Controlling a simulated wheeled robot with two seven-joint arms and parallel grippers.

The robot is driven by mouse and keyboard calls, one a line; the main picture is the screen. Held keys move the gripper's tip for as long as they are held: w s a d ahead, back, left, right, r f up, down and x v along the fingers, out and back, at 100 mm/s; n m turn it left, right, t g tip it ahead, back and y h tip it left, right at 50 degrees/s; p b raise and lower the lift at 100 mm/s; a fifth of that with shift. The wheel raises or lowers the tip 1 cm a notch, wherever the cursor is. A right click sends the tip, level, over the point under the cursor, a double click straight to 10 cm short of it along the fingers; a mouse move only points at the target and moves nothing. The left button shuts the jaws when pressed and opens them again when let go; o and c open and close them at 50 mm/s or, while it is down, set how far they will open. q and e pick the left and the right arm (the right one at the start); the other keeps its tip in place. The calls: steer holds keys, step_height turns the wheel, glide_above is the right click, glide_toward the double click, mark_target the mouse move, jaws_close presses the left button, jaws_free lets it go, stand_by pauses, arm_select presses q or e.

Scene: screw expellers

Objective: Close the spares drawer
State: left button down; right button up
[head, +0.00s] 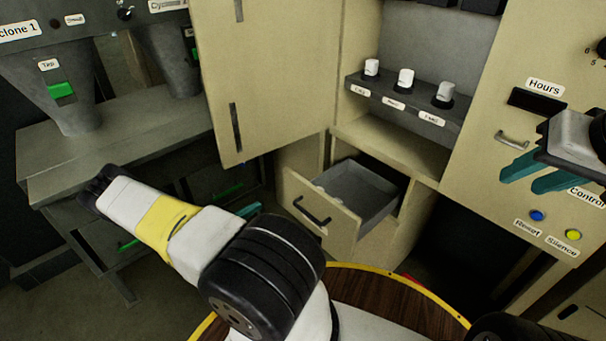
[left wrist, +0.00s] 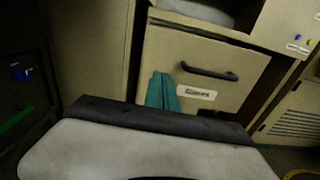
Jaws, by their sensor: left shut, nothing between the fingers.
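The spares drawer (head: 325,226) is pulled out of the beige cabinet in the head view, its grey inside showing and a black handle (head: 312,210) on its front. In the left wrist view the drawer front (left wrist: 225,52) faces me, with the handle (left wrist: 210,72) and a small label below. My left gripper (head: 250,210) is mostly hidden behind its own arm; only a teal tip shows, left of the drawer front. In the left wrist view its teal fingers (left wrist: 162,92) are together and empty, over the drawer front's left part. Contact cannot be told. My right gripper (head: 519,182) is open and empty by the control panel.
A tall beige door (head: 275,70) hangs left of the drawer. Above the drawer is a shelf with several white-capped knobs (head: 406,78). A grey bench (head: 135,130) with hoppers stands left. A round wooden top with a yellow rim (head: 400,300) is in front.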

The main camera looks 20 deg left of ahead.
arm_select(q)
glide_toward(289, 187)
steer(key=shift+n, duration=0.4)
steer(key=x, duration=0.6)
steer(key=shift+w+d+f, duration=0.15)
steer(key=shift+w+d, duration=0.1)
steer(key=shift+w, duration=0.1)
steer(key=shift+w, duration=0.1)
